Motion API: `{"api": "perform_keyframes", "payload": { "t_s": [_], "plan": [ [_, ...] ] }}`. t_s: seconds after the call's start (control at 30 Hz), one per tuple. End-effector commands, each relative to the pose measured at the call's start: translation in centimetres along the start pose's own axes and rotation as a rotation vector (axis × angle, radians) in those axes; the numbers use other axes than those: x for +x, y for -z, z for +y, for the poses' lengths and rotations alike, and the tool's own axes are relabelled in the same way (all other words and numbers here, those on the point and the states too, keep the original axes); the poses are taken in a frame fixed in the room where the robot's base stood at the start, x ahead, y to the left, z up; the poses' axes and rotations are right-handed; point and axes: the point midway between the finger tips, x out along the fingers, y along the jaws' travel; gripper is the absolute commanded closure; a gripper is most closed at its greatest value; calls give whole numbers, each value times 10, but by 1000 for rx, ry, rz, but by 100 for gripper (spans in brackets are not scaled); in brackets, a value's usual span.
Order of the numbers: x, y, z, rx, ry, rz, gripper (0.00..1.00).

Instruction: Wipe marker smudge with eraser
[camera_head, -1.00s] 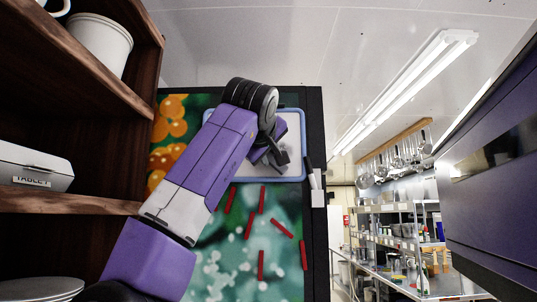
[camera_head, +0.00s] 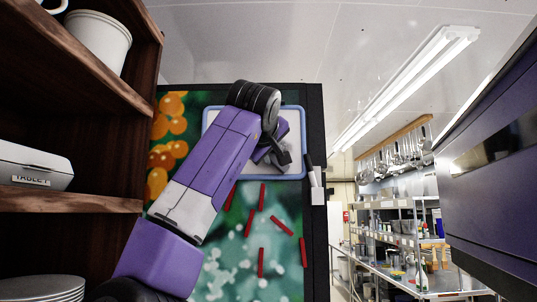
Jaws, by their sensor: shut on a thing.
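A small whiteboard with a blue frame (camera_head: 304,142) hangs on the upper part of a dark-edged, colourful panel. My gripper (camera_head: 284,160) is in front of the whiteboard, right of its middle. It is shut on the eraser, which is too small and too covered by my fingers to make out. Whether the eraser touches the board cannot be told. The marker smudge is not clearly visible; my arm covers the lower left of the board.
Several red strips (camera_head: 262,196) sit on the panel (camera_head: 240,270) below the whiteboard. Wooden shelves (camera_head: 75,200) with a white bucket (camera_head: 98,42), box (camera_head: 32,167) and plates (camera_head: 42,289) stand close on the left.

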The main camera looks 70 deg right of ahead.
Motion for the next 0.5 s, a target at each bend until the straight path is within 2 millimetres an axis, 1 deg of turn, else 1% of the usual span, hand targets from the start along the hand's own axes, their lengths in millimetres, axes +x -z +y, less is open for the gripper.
{"api": "perform_keyframes", "payload": {
  "t_s": [0.3, 0.5],
  "plan": [
    [2, -19, 18, 1, -2, 0, 100],
    [3, -24, 23, 1, -1, 0, 100]
  ]
}}
